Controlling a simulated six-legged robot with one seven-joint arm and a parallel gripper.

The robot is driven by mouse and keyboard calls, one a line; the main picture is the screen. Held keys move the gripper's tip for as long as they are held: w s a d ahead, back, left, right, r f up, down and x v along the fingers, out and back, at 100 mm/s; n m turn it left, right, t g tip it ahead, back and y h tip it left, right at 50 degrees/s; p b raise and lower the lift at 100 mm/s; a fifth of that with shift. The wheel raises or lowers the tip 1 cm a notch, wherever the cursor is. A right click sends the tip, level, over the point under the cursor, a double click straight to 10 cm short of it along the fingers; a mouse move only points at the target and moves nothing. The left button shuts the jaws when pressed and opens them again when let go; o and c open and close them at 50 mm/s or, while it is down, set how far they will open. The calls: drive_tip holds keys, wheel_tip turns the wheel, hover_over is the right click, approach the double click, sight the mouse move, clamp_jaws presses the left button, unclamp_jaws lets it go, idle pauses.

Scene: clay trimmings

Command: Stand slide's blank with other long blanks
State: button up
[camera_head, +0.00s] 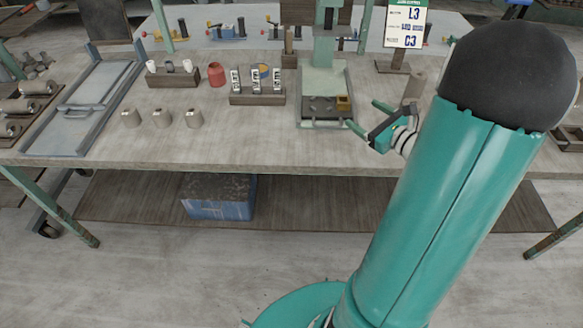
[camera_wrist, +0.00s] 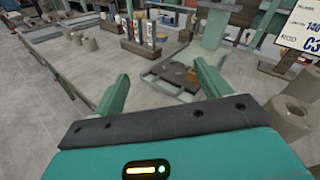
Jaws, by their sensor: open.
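My gripper (camera_head: 369,117) is open and empty above the bench, by the right side of the green press-like stand (camera_head: 324,80). Its two green fingers also show in the wrist view (camera_wrist: 160,75), spread apart with nothing between them. Three short grey cylinders (camera_head: 162,118) stand in a row on the bench. Longer cylinders (camera_head: 20,106) lie in a rack at the left. I cannot tell which piece is the slide's blank.
A wooden holder (camera_head: 257,99) carries upright black-and-white pieces. A second holder (camera_head: 172,81) has pale pieces beside a red pot (camera_head: 216,73). A sign (camera_head: 405,24) stands behind my gripper. The bench front (camera_head: 250,143) is clear.

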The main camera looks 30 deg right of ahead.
drive_tip(key=s+a+r+n+g+y, duration=0.25)
drive_tip(key=a+n+g, duration=0.35)
drive_tip(key=a, duration=0.6)
drive_tip(key=s+a+r+n+g+y, duration=0.1)
drive_tip(key=a+r+n+g+y, duration=0.2)
drive_tip(key=a+n, duration=0.75)
drive_tip(key=s+a+r+n+g+h, duration=0.2)
drive_tip(key=s+a+r+n+h, duration=0.1)
drive_tip(key=s+a+n+h, duration=0.4)
drive_tip(key=s+n+h, duration=0.1)
drive_tip(key=s+n, duration=0.2)
drive_tip(key=n, duration=0.4)
drive_tip(key=shift+s+r+n, duration=0.2)
drive_tip(key=shift+s+n, duration=0.1)
drive_tip(key=shift+n, duration=0.05)
